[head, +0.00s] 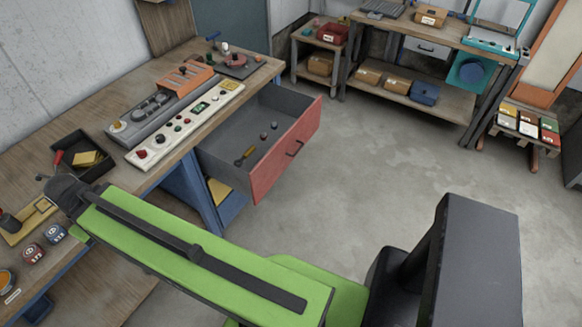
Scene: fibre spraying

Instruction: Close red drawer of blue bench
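The red drawer (290,152) of the blue-legged bench (180,190) is pulled well open in the head view. The grey inside holds a yellow-and-black tool (245,155) and a few small round parts (268,130). My green arm reaches across the lower picture to the left, over the bench's near part, apart from the drawer in the picture. Its far end is a dark joint. I cannot make out the gripper's fingers.
Control panels (190,122) and a black tray (83,158) lie on the bench top. A second workbench (430,38) stands at the back, with a low rack of coloured boxes (525,125) at right. The concrete floor (390,160) right of the drawer is clear.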

